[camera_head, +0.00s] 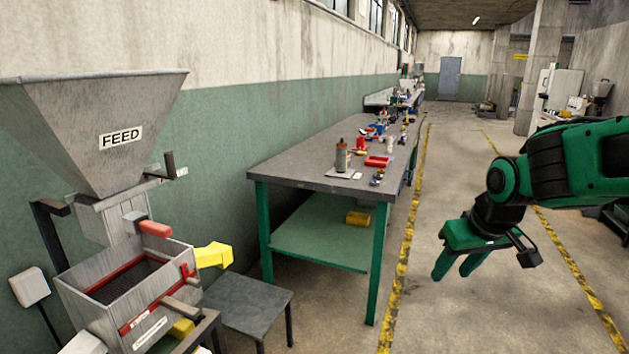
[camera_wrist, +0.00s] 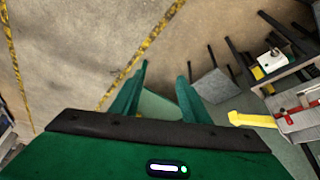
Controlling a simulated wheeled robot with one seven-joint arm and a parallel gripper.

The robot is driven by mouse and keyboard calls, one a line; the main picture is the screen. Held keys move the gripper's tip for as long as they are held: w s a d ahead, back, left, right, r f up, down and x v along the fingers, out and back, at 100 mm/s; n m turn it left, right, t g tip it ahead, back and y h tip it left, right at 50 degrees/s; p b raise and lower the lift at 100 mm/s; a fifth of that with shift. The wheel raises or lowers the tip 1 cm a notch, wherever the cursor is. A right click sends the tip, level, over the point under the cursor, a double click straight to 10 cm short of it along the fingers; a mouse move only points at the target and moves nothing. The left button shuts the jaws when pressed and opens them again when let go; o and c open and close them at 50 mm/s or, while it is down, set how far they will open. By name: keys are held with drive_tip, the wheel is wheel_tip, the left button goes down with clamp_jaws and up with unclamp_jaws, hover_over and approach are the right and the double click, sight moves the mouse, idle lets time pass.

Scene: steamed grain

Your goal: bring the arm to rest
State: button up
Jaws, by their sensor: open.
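My gripper (camera_head: 456,272) is green and hangs at the right of the head view, pointing down, held in the air over the floor. Its two fingers are apart and nothing is between them. The wrist view looks past the open fingers (camera_wrist: 163,85) to the floor and a small grey stool. My arm reaches in from the right edge of the head view and is bent down at the wrist.
A grey feed hopper (camera_head: 95,125) stands at the left, with a yellow part (camera_head: 214,256) sticking out. A low grey stool (camera_head: 247,302) stands beside it. A green-legged workbench (camera_head: 310,172) with small items runs along the wall. The floor aisle (camera_head: 450,165) between yellow lines is clear.

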drive_tip(key=s+d+f+m+g, duration=0.2)
drive_tip(key=s+d+m, duration=0.2)
drive_tip(key=s, duration=0.8)
drive_tip(key=s+d+f+m+g, duration=0.2)
drive_tip(key=s+d+m, duration=0.2)
drive_tip(key=s+d, duration=0.4)
drive_tip(key=s, duration=0.5)
drive_tip(key=shift+g, duration=0.3)
drive_tip(key=shift+d, duration=0.1)
